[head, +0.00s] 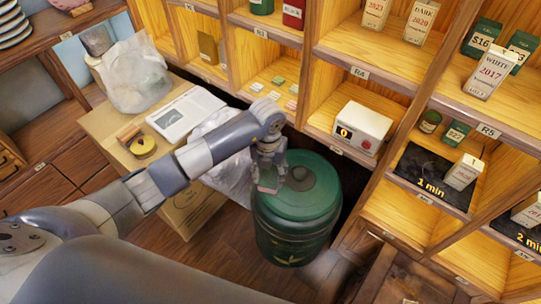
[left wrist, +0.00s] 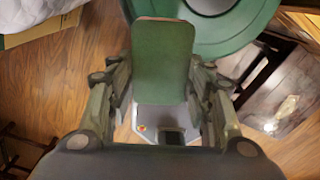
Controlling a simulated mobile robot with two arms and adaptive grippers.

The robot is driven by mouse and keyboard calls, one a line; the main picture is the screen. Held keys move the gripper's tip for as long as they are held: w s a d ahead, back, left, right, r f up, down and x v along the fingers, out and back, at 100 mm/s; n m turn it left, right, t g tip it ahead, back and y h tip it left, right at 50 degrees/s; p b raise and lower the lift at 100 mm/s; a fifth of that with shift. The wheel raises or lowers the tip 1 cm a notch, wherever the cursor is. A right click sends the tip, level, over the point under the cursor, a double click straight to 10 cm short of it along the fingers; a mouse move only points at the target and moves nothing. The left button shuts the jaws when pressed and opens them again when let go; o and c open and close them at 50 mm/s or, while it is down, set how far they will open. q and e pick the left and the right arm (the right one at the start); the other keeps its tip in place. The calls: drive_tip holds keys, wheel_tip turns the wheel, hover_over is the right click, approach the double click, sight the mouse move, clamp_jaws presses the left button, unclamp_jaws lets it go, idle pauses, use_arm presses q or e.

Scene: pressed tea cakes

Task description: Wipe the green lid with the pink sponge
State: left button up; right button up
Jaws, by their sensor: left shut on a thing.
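The green lid (head: 318,207) sits on top of a large dark green canister (head: 292,240) and has a dark round knob (head: 300,178) in its middle. My left gripper (head: 268,172) is shut on the pink sponge (head: 267,186) at the lid's left edge. I cannot tell whether the sponge touches the lid. In the left wrist view the sponge (left wrist: 162,60) shows a green face and a thin pinkish edge between the fingers of the left gripper (left wrist: 160,82). Part of the lid (left wrist: 232,38) shows behind it. My right gripper is not in view.

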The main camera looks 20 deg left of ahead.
use_arm(q)
drive_tip(key=shift+s+a+f+b, duration=0.15)
drive_tip(key=shift+s+f+b, duration=0.1)
drive_tip(key=shift+f+b, duration=0.1)
wheel_tip(320, 180, down, 4)
drive_tip(key=b, duration=0.3)
drive_tip(key=shift+f, duration=0.2)
drive_tip(key=shift+w+r, duration=0.1)
drive_tip(key=shift+r, duration=0.05)
